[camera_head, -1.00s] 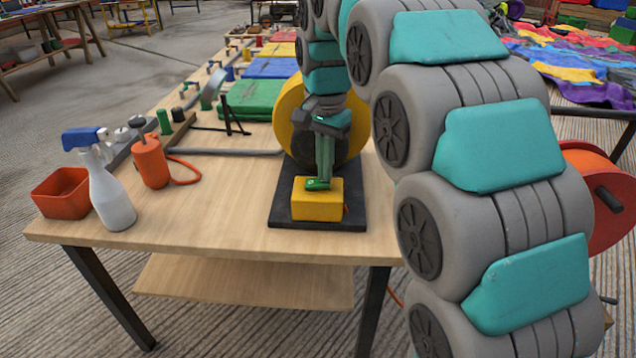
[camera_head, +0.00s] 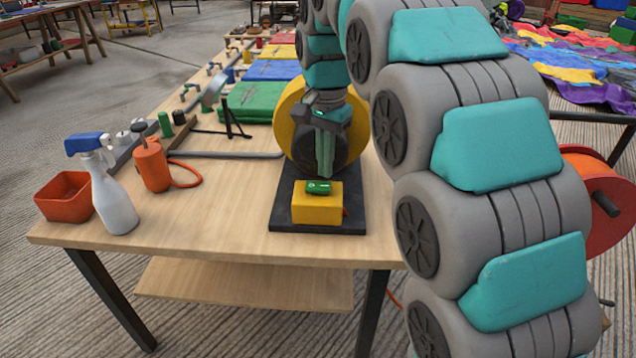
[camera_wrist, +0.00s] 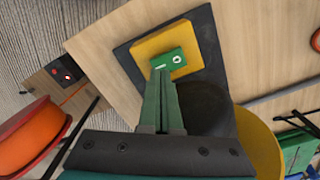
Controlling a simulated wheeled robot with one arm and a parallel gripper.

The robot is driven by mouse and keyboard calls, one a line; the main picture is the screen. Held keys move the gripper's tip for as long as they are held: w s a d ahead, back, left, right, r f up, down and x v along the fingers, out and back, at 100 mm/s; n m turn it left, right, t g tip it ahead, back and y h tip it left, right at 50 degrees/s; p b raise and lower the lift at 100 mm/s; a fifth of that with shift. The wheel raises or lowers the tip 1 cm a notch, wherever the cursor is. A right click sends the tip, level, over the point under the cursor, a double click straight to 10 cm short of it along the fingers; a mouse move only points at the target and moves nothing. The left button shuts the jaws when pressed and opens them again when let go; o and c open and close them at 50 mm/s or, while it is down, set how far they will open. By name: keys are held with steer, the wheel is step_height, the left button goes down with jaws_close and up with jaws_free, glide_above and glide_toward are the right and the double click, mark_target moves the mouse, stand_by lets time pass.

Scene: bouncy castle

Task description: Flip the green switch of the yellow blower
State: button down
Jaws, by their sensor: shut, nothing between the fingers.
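The yellow blower (camera_head: 286,108) stands on a black base plate (camera_head: 276,218) on the wooden table, with a yellow switch box (camera_head: 316,209) at its front. The green switch (camera_head: 318,187) sits on top of the box; in the wrist view the green switch (camera_wrist: 169,62) shows white 1 and 0 marks. My gripper (camera_head: 325,176) is shut and empty, pointing down just behind the switch and in front of the blower's dark centre. In the wrist view my gripper's fingertips (camera_wrist: 161,72) appear close to the switch's edge; I cannot tell whether they touch.
A spray bottle (camera_head: 111,195), a red tray (camera_head: 65,197) and an orange canister (camera_head: 151,165) stand at the table's left. Green fabric (camera_head: 249,101) lies behind. An orange reel (camera_head: 594,196) is at the right.

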mark_target(325, 185)
steer(key=shift+r+p, duration=1.1)
steer(key=shift+r, duration=1.1)
steer(key=s+d+f+n, duration=0.2)
steer(key=s+d+f, duration=0.3)
steer(key=s, duration=0.6)
steer(key=s+d+f+n+g, duration=0.1)
steer(key=s+d+f, duration=0.4)
steer(key=s, duration=0.6)
steer(key=s+d+f+n, duration=0.3)
steer(key=s+d+f, duration=0.2)
steer(key=s, duration=0.6)
steer(key=shift+f+g, duration=0.4)
steer(key=shift+f, duration=0.2)
